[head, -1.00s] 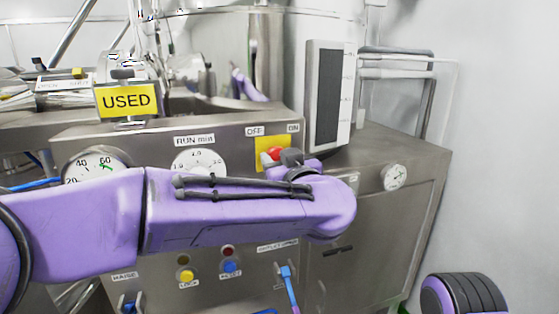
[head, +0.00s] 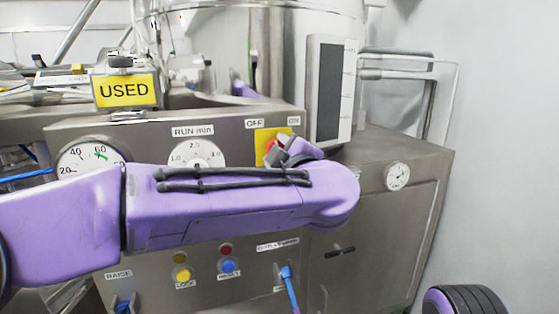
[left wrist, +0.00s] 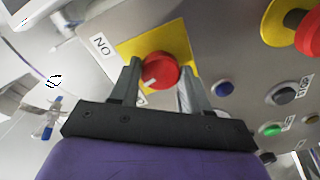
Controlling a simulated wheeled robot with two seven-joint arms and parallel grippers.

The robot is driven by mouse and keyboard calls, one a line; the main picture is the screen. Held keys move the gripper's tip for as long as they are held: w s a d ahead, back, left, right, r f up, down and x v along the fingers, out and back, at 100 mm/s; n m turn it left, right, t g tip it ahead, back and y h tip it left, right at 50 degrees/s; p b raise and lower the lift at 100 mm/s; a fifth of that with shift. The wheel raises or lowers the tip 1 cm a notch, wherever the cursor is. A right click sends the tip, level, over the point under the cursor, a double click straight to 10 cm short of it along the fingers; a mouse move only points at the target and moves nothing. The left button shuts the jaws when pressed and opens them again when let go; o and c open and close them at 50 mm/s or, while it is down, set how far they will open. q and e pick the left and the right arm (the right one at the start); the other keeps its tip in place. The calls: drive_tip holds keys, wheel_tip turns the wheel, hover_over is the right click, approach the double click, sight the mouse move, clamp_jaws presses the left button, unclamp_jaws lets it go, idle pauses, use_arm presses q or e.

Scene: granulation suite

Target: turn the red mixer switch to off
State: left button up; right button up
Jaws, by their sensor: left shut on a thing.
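The red mixer switch (left wrist: 162,68) is a round red knob with a white mark, on a yellow plate (left wrist: 183,42). In the left wrist view the mark points to the lower left. My left gripper (left wrist: 163,82) is shut on the knob, with one finger on each side. The OFF label (head: 254,123) and ON label (head: 293,121) sit above the yellow plate (head: 259,146). My right gripper is not in view.
A RUN min dial (head: 196,153) is left of the switch. Yellow and blue buttons (head: 229,267) and a blue-handled lever (head: 288,285) are below. In the left wrist view another red knob (left wrist: 308,34) and several buttons are at the right.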

use_arm(q)
drive_tip(key=shift+f+n+b, duration=0.15)
drive_tip(key=shift+n+b, duration=1.8)
drive_tip(key=shift+n, duration=1.25)
drive_tip(key=o, duration=1.1)
drive_tip(key=shift+c, duration=0.2)
drive_tip(key=b+v, duration=0.3)
drive_tip(key=v, duration=0.7)
drive_tip(key=shift+s+d, duration=0.15)
drive_tip(key=shift+s, duration=0.15)
